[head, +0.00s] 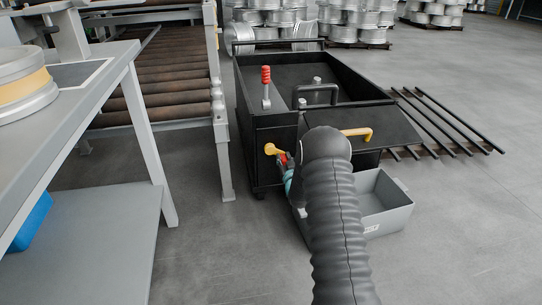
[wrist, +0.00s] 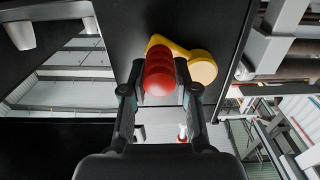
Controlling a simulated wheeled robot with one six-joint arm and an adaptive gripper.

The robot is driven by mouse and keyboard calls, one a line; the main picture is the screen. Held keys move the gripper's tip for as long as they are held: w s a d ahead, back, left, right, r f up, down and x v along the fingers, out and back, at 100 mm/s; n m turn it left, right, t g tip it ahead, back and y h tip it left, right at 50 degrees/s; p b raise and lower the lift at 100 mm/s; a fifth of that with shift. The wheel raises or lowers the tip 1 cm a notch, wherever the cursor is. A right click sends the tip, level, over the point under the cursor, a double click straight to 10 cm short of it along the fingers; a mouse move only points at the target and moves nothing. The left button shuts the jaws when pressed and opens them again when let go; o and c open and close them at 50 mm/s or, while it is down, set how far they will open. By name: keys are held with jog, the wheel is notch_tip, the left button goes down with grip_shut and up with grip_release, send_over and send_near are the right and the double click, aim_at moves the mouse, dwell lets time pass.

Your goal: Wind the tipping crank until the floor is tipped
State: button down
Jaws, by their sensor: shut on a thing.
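The tipping crank (head: 271,149) is yellow and sits on the near face of a black, open-topped cart (head: 262,128). In the wrist view its yellow arm and round hub (wrist: 203,68) show behind its red ribbed grip (wrist: 160,78). My gripper (wrist: 160,92) is shut on this red grip, one finger on each side. In the head view the red grip (head: 283,158) shows just below and right of the hub, and my arm hides most of the gripper. The cart's dark floor shows only partly; I cannot tell its tilt.
A red-handled lever (head: 266,88) stands upright on the cart, near a black bar handle (head: 316,88). A yellow handle (head: 357,133) is on the sloping right plate. A grey bin (head: 385,205) stands below. A roller conveyor (head: 160,85) and workbench (head: 100,95) stand left.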

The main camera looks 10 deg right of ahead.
notch_tip(320, 180, up, 3)
jog(key=shift+d, duration=0.1)
jog(key=shift+d+r, duration=0.2)
jog(key=shift+d+f, duration=0.1)
jog(key=c, duration=1)
grip_release()
jog(key=shift+c, duration=0.2)
jog(key=s, duration=0.7)
jog(key=shift+a, duration=0.2)
